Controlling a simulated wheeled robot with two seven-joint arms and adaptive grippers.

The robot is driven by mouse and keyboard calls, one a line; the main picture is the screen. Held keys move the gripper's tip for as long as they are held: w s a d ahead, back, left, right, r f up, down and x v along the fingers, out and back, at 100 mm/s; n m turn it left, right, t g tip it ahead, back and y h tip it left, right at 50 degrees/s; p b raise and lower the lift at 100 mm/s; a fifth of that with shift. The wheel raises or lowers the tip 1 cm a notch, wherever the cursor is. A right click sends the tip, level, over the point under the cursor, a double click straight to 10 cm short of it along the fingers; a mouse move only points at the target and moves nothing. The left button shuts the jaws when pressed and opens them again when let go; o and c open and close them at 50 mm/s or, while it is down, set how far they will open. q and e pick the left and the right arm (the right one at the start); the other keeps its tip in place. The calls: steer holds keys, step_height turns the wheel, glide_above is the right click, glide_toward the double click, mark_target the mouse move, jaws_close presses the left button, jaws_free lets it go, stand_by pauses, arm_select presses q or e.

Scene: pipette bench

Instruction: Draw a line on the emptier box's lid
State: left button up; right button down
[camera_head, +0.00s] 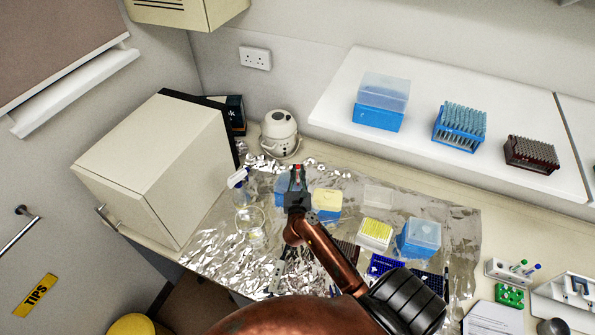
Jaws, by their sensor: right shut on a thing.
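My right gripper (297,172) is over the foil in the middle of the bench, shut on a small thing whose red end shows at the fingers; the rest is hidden. A blue box (282,188) stands partly hidden behind this gripper. A box with a pale yellow top (328,198) is just to its right. Further right are an open box of yellow tips (375,233) and a blue box with a clear lid (420,234). A loose clear lid (378,195) seems to lie behind the tip box. I cannot tell fill levels. My left gripper is out of view.
A wash bottle (238,180) and a glass vessel (250,222) stand at left on the foil (215,245). Blue racks (385,266) lie near my right arm. A white shelf (335,100) with several racks overhangs the back. A cream cabinet (150,165) bounds the left.

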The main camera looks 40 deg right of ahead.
mark_target(297, 166)
steer(key=shift+s+d+p, duration=0.2)
steer(key=shift+s+p, duration=0.15)
steer(key=shift+p, duration=0.2)
stand_by(1.2)
steer(key=shift+s+a, duration=0.1)
steer(key=shift+a, duration=0.05)
stand_by(0.4)
steer(key=shift+w+a+f+p, duration=0.1)
steer(key=shift+w+a+p, duration=0.25)
steer(key=shift+w+p, duration=0.3)
stand_by(1.6)
stand_by(0.6)
steer(key=shift+r+p, duration=0.3)
steer(key=shift+p, duration=0.15)
stand_by(0.7)
step_height(297, 166, up, 5)
steer(key=p, duration=0.5)
steer(key=shift+f, duration=0.1)
stand_by(0.4)
